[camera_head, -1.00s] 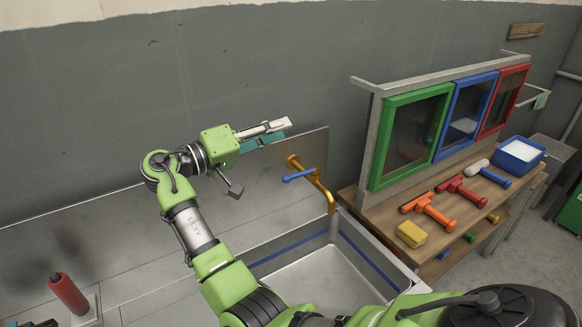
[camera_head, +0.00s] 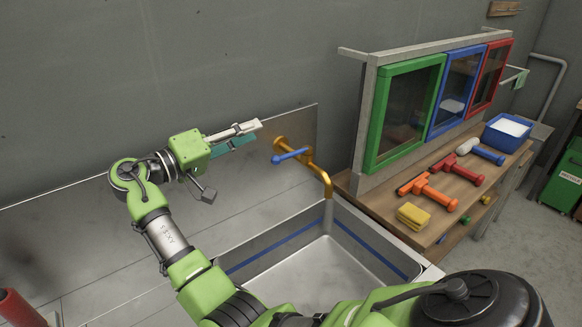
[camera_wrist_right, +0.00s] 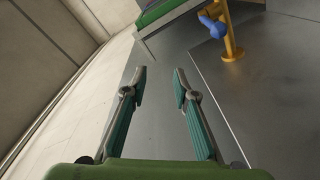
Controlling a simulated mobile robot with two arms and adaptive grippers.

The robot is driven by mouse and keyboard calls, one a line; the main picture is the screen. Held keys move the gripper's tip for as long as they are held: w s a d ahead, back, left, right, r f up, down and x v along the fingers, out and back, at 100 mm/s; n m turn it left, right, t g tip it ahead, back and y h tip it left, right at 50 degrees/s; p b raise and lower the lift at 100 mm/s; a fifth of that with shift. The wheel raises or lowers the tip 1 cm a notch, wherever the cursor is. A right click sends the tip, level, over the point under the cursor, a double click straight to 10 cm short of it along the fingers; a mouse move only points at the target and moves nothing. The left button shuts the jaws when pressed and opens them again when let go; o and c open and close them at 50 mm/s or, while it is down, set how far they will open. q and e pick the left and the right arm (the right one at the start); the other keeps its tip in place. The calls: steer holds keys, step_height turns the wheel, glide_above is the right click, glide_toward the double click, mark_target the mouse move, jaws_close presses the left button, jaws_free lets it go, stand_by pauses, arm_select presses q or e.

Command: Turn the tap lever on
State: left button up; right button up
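The orange-gold tap (camera_head: 323,176) is mounted on the metal backsplash above the sink, its spout curving down. Its blue lever (camera_head: 290,156) sticks out to the left of the tap in the head view. In the right wrist view, the lever (camera_wrist_right: 213,25) and tap (camera_wrist_right: 231,42) are at the top right, beyond the fingers. My right gripper (camera_head: 250,134) is open and empty, left of and slightly above the lever, apart from it. Its two teal-padded fingers show spread in the wrist view (camera_wrist_right: 160,78). My left gripper is not in view.
The metal sink basin (camera_head: 325,268) lies below the tap. Right of it, a wooden bench (camera_head: 412,222) holds a yellow sponge (camera_head: 413,216), squeegees and a blue tub (camera_head: 507,133). Framed windows (camera_head: 405,118) stand behind. A red bottle (camera_head: 15,308) is at bottom left.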

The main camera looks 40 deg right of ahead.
steer(key=b, duration=0.9)
glide_toward(292, 153)
steer(key=a, duration=0.3)
steer(key=shift+w+d+f+p, duration=0.15)
steer(key=shift+w+d+p, duration=0.2)
steer(key=shift+d, duration=0.1)
steer(key=d+p, duration=0.3)
steer(key=d, duration=0.9)
steer(key=shift+s, duration=0.15)
steer(key=shift+d+f, duration=0.1)
steer(key=shift+d, duration=0.3)
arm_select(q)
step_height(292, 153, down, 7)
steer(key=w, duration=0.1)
arm_select(e)
jaws_close()
